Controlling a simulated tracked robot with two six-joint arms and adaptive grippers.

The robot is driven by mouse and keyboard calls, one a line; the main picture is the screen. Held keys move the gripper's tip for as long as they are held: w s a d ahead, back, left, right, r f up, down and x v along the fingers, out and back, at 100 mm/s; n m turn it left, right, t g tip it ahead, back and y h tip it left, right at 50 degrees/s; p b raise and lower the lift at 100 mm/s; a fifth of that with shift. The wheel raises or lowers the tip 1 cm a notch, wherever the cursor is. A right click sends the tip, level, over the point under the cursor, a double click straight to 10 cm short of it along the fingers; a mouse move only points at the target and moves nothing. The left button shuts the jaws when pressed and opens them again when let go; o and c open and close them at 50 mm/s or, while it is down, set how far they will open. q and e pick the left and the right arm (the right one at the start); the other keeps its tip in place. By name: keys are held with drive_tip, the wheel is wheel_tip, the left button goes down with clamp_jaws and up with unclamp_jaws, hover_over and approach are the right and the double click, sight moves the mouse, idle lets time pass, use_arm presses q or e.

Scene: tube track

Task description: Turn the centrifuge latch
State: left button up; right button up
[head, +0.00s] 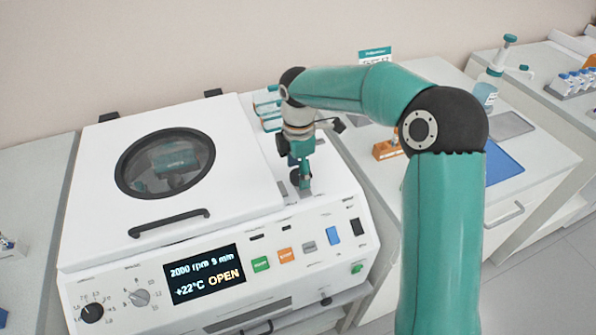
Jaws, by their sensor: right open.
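The white centrifuge (323,203) stands on the bench at left. Its lid (90,170) is down, with a round window and a dark handle. The display (208,279) reads "2000 rpm 9 min", "+22°C" and "OPEN". My right gripper (301,186) points down at the top of the centrifuge, right of the lid near the front edge. Its fingers are open around or beside a small dark round part (296,177), perhaps the latch; contact cannot be told. The gripper partly hides that part. My left gripper is not in view.
On the right bench are an orange block (387,150), a blue mat (503,165) and a bottle (486,92). My right arm blocks part of that bench.

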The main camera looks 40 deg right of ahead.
drive_tip(key=shift+f, duration=0.3)
drive_tip(key=shift+a, duration=0.1)
drive_tip(key=c, duration=1.1)
drive_tip(key=shift+c, duration=0.2)
